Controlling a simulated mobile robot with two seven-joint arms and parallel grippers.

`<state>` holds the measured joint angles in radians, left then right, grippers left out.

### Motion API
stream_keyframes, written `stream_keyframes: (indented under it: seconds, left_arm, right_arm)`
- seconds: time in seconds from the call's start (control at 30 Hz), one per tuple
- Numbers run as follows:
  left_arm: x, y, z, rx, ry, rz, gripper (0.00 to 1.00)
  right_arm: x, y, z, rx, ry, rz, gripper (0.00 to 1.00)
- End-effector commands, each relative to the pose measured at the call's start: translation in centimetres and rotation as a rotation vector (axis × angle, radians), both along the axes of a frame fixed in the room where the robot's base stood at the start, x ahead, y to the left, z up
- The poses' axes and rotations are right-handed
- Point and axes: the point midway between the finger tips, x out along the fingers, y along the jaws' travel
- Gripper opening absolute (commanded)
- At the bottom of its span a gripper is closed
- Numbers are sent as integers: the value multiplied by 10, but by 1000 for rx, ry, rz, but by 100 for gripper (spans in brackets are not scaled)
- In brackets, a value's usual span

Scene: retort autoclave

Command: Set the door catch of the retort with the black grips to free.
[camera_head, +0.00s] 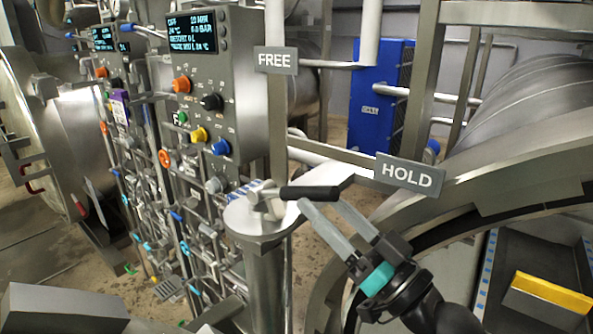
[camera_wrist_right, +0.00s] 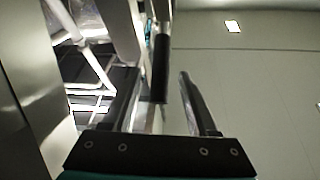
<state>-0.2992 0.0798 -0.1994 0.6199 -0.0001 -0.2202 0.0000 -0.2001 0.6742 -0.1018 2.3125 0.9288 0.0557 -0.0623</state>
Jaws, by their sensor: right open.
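The door catch is a short lever with a black grip (camera_head: 311,192) on top of a round grey post (camera_head: 264,265). The lever points right, on the side of the HOLD sign (camera_head: 409,175); the FREE sign (camera_head: 275,60) stands higher up behind the post. My right gripper (camera_head: 317,204) is open, its fingertips just below and beside the grip. In the right wrist view the black grip (camera_wrist_right: 161,68) shows between the two spread fingers (camera_wrist_right: 158,80); I cannot tell whether they touch it. My left gripper is not in view.
A control panel (camera_head: 205,75) with coloured knobs stands left of the post, above many pipes and valves. The large round retort rim (camera_head: 470,205) curves behind my right gripper. A blue unit (camera_head: 380,90) stands at the back. A yellow bar (camera_head: 552,292) lies at the lower right.

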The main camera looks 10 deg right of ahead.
Motion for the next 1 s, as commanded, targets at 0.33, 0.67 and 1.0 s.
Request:
stream_keyframes:
  seconds: [0.33,0.67,1.0]
  left_arm:
    - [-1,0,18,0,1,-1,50]
    - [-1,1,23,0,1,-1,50]
    - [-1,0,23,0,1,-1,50]
  right_arm:
    - [37,22,20,2,-3,2,60]
    - [53,31,25,0,-1,1,60]
    - [53,31,25,0,0,1,49]
